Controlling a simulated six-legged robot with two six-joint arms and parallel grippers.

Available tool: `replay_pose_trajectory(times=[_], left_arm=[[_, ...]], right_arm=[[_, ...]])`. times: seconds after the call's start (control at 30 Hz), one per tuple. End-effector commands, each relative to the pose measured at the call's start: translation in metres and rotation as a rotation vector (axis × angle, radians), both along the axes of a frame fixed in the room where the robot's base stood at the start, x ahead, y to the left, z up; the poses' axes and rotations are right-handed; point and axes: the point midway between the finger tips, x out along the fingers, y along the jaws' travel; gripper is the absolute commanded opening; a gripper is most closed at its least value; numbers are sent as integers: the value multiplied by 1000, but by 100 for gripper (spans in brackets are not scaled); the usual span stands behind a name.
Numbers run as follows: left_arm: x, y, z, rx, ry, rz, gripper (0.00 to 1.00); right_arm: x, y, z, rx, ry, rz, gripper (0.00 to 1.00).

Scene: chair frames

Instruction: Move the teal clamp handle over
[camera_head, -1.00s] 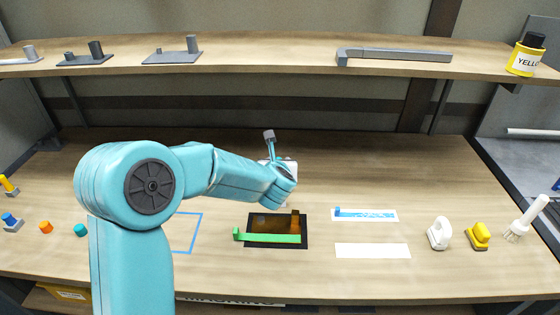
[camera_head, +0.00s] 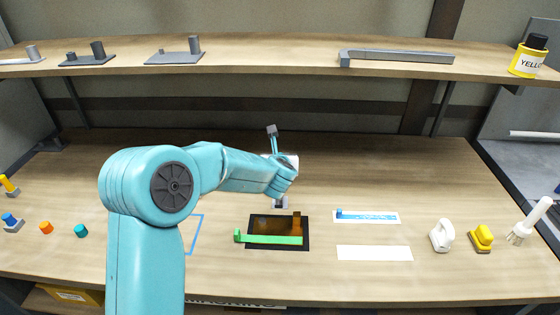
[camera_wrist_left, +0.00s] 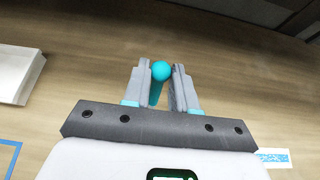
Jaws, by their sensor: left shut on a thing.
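The teal clamp handle (camera_wrist_left: 161,72) shows in the left wrist view as a round teal knob on a short teal stem. It sits between the two grey fingers of my left gripper (camera_wrist_left: 162,68), which is shut on it. In the head view my left arm crosses to the middle of the bench, and its wrist hides the handle and the fingertips. A small grey block (camera_head: 280,202) shows just under the wrist; I cannot tell whether it is part of the clamp. My right gripper is not in view.
A dark tray (camera_head: 254,218) with a green bar (camera_head: 270,239) lies in front of the wrist. White strips, a white-handled tool (camera_head: 441,235) and a yellow one (camera_head: 481,239) are to the right. A white box (camera_wrist_left: 15,75) is left of the fingers. The back right bench is clear.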

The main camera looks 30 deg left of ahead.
Motion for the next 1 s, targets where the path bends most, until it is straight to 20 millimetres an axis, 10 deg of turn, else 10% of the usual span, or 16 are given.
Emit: replay_pose_trajectory(times=[1.0], left_arm=[[26, 16, -13, 1, -3, 1, 9]], right_arm=[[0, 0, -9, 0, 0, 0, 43]])
